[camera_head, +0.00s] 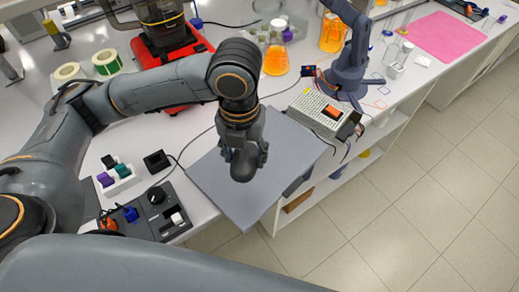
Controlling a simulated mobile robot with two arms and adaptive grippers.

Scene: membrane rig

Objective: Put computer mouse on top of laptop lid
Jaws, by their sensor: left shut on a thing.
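The laptop lid (290,150) is a flat grey panel in the middle of the head view. It lies at the bench's front edge, and its near corner reaches past that edge. My left gripper (243,157) points down over the lid's left-centre part. It is shut on a dark grey rounded thing, which looks like the computer mouse (243,172). The fingers and wrist hide part of it. I cannot tell from this view whether the mouse touches the lid. My right gripper is not in view.
A perforated box (318,110) and a small dark robot arm (349,65) stand right of the lid. A dark control panel (150,215) and a white holder (117,180) are at the left. Flasks with orange liquid (275,62) stand behind. Floor lies beyond the front edge.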

